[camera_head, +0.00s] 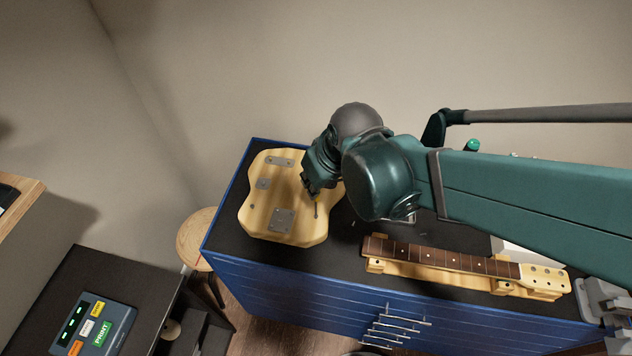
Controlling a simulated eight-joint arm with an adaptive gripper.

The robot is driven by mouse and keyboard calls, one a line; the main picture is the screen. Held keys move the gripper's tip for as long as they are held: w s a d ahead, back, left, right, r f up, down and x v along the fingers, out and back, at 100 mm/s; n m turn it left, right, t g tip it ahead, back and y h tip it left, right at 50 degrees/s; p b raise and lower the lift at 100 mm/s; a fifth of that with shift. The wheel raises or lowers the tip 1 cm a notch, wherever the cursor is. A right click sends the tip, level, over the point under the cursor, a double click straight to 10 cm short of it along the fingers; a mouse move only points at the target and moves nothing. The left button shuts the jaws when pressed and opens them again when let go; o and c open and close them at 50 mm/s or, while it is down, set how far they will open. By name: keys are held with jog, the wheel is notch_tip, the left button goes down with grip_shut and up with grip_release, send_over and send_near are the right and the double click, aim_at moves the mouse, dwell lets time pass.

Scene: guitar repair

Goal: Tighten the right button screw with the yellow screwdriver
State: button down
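The pale wooden guitar body (262,212) lies flat at the left end of the workbench top, with several grey metal plates on it. My gripper (311,190) is over the right side of the body, pointing down. The arm's wrist covers much of the gripper, and its fingers are dark and small, so I cannot tell whether they are open or shut. A thin dark mark shows on the body just below the gripper; I cannot tell what it is. I cannot make out the yellow screwdriver or the right button screw; the arm covers part of that area.
A guitar neck (440,256) rests on wooden supports at the bench's front right. The blue workbench (290,287) has a dark top. A round wooden stool (195,238) stands left of it. A panel with coloured buttons (94,326) sits at lower left. My arm spans the bench's right half.

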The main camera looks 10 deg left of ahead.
jog(key=shift+m, duration=0.4)
jog(key=shift+f+m+t+h, duration=0.1)
jog(key=shift+m+t+h, duration=0.3)
jog(key=shift+m, duration=0.75)
jog(key=shift+m+t+h, duration=0.2)
jog(key=shift+m+h, duration=0.3)
jog(key=shift+m, duration=0.65)
jog(key=shift+m, duration=0.3)
jog(key=shift+m+h+b, duration=0.3)
jog(key=shift+m+h, duration=0.1)
jog(key=shift+m, duration=0.4)
jog(key=shift+r+p, duration=0.3)
jog(key=shift+r, duration=0.2)
jog(key=shift+r+p, duration=2.05)
jog(key=shift+r, duration=0.9)
